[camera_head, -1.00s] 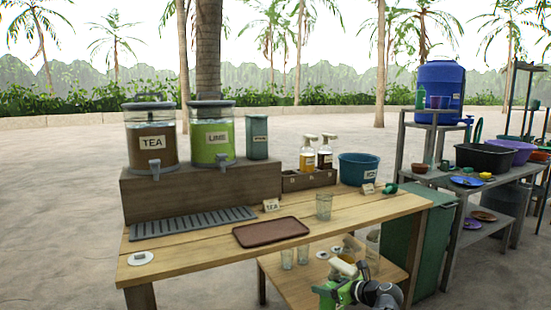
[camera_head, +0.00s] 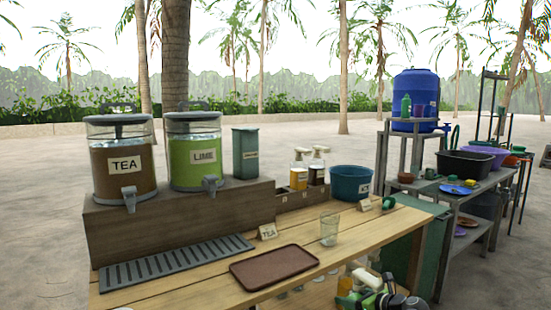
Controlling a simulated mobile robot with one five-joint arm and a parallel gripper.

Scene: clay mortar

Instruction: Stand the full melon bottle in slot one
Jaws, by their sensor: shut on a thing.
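A pump bottle with a white top and orange contents (camera_head: 345,286) shows at the bottom edge, at my green and black gripper (camera_head: 366,298). My gripper is shut on it; the fingertips are hard to make out and the lower part is cut off by the frame. A low wooden bottle rack (camera_head: 292,201) stands at the back of the table, with small slot labels too small to read surely. An amber pump bottle (camera_head: 299,178) and a dark pump bottle (camera_head: 318,170) stand at it, toward the middle and right. Its left end shows no bottle.
Tea (camera_head: 122,170) and lime (camera_head: 194,155) dispensers stand on a wooden block left of the rack. A blue tub (camera_head: 351,184) is to its right. A glass (camera_head: 329,230) and brown tray (camera_head: 272,268) lie in front. A grey shelf with basins stands right.

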